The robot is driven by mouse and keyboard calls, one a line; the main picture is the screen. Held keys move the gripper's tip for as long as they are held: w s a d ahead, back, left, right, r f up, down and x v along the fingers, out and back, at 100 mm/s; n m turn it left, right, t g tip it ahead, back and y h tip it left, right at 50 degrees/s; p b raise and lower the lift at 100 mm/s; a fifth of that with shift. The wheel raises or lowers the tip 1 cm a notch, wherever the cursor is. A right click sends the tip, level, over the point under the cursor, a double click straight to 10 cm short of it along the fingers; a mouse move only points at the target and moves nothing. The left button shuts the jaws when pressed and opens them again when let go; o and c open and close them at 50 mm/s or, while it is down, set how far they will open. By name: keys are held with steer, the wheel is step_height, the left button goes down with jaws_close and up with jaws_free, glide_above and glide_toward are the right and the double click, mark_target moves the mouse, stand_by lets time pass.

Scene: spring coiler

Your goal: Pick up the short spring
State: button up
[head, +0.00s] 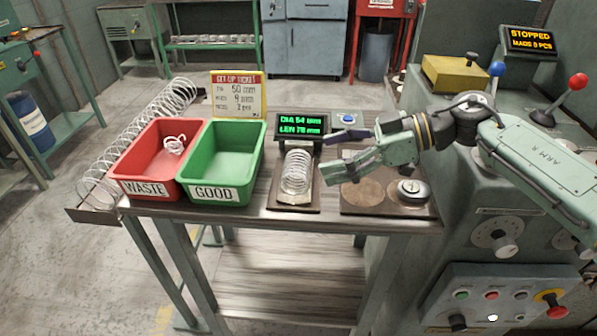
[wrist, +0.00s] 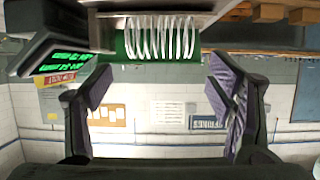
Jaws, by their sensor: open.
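The short spring (head: 296,172) is a bright wire coil on the dark plate of the measuring stand (head: 293,206), below a green-lit display (head: 300,124). In the wrist view the coil (wrist: 160,37) shows at the top centre, beyond the fingertips and between their lines. My gripper (head: 335,153) is just to the right of the spring in the head view, its fingers pointing left toward it. The two fingers are spread wide with nothing between them, as the wrist view also shows (wrist: 159,86). Gripper and spring look apart.
A red WASTE bin (head: 127,165) holds a tangled wire piece (head: 175,145). A green GOOD bin (head: 241,190) is empty. A long coil (head: 150,125) lies along the bench's left edge. A ticket sign (head: 238,93) stands behind the bins. A metal weight (head: 413,191) sits at right.

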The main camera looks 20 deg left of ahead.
mark_target(300, 162)
steer(key=shift+b+x, duration=0.3)
steer(key=shift+x, duration=0.75)
steer(key=b+x, duration=0.2)
steer(key=x, duration=0.2)
steer(key=shift+s+a+f, duration=0.1)
steer(key=shift+f, duration=0.15)
steer(key=shift+s+a+b, duration=0.1)
steer(key=shift+a+b, duration=0.35)
steer(key=shift+a, duration=0.2)
steer(key=c, duration=1)
steer(key=shift+c, duration=0.2)
